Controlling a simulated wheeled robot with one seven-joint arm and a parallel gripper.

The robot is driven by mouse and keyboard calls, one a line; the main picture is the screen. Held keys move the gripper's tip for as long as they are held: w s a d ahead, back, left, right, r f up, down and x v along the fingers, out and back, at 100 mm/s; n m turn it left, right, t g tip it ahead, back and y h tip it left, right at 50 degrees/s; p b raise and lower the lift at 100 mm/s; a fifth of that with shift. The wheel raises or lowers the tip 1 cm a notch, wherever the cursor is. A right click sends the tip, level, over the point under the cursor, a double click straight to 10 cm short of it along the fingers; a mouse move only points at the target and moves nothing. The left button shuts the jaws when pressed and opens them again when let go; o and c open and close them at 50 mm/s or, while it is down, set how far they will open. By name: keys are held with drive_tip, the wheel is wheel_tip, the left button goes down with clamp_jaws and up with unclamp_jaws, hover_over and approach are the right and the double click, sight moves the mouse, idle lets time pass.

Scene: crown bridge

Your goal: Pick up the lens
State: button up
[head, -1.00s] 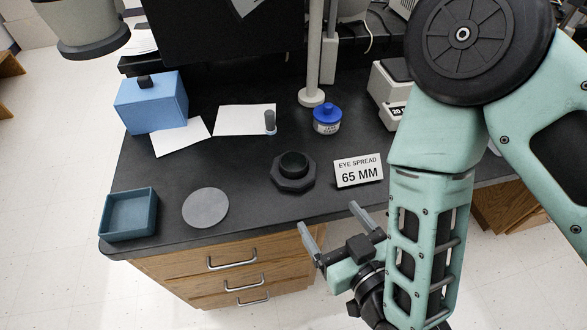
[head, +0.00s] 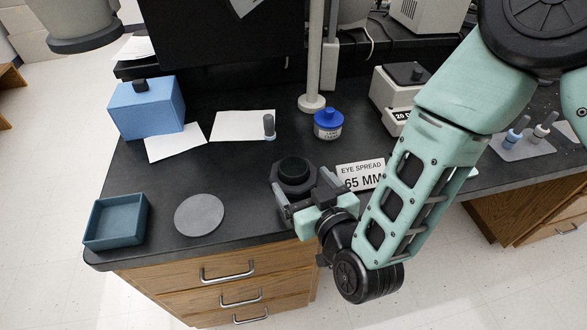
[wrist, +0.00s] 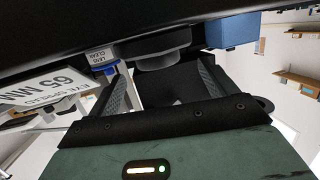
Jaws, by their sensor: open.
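A dark round piece (head: 294,168), which looks like the lens, sits upright on a black octagonal stand (head: 274,172) near the table's front edge. In the wrist view, the dark round piece (wrist: 160,63) shows just beyond the fingertips, under the wider stand in that tipped picture. My gripper (head: 300,181) is open and empty. Its two fingers point toward the stand from the front and partly cover its near side. In the wrist view, my gripper (wrist: 163,68) has one finger on either side of the piece. I cannot tell whether they touch it.
The "EYE SPREAD 65 MM" sign (head: 360,172) stands close right of my gripper. A blue-lidded jar (head: 328,124) and a pole (head: 312,60) stand behind. A grey disc (head: 199,215) and a teal tray (head: 116,221) lie left, with bare tabletop between disc and stand.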

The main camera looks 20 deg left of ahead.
sight(295, 169)
drive_tip(key=shift+p+x, duration=0.3)
drive_tip(key=shift+x, duration=2)
drive_tip(key=shift+w+d+r, duration=0.1)
drive_tip(key=shift+w+r, duration=0.05)
drive_tip(key=c, duration=1.1)
drive_tip(key=shift+c, duration=0.2)
drive_tip(key=shift+r, duration=0.1)
